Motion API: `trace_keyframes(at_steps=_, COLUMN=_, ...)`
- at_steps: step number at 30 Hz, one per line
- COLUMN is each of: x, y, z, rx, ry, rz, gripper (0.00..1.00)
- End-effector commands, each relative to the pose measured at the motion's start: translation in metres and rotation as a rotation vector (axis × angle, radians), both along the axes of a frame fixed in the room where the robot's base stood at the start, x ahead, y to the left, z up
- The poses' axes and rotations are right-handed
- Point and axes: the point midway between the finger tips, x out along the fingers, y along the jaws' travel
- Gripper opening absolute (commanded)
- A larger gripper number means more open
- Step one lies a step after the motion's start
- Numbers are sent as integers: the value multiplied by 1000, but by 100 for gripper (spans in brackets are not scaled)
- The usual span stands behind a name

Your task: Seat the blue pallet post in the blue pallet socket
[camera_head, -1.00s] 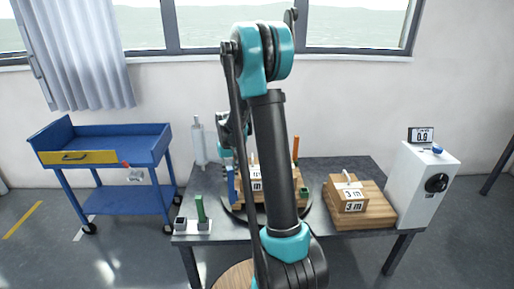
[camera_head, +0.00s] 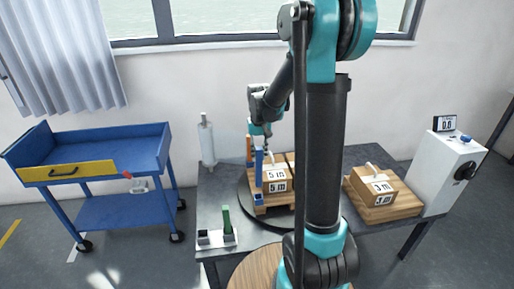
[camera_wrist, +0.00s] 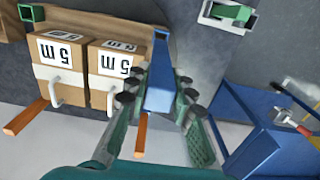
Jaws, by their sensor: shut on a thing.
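The blue pallet post (camera_head: 259,167) stands roughly upright at the front left corner of the pallet (camera_head: 273,208) in the head view. My gripper (camera_head: 260,142) is at its upper part. In the wrist view my gripper (camera_wrist: 161,92) is shut on the blue post (camera_wrist: 160,72), one finger on each side. The blue pallet socket (camera_head: 258,198) shows just below the post in the head view. In the wrist view the socket (camera_wrist: 162,31) lies at the post's far end. I cannot tell whether the post is inside it or just above it.
Boxes marked 5 m (camera_head: 277,180) stand on the pallet close beside the post. An orange post (camera_head: 249,151) rises behind it. A green post (camera_head: 226,220) stands in a white holder at the front left. A white roll (camera_head: 207,143) stands behind, and a blue cart (camera_head: 97,150) at left.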

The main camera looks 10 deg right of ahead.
Motion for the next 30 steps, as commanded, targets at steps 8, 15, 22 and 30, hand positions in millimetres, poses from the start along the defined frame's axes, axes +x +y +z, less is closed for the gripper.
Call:
trace_keyframes(at_steps=8, x=-1, y=0, z=1, rx=0, ry=0, rz=0, gripper=0)
trace_keyframes(at_steps=15, x=-4, y=0, z=-2, rx=0, ry=0, rz=-1, gripper=0)
trace_keyframes(at_steps=22, x=-3, y=0, z=-21, rx=0, ry=0, rz=-1, gripper=0)
trace_keyframes(at_steps=30, x=-3, y=0, z=-44, rx=0, ry=0, rz=-1, gripper=0)
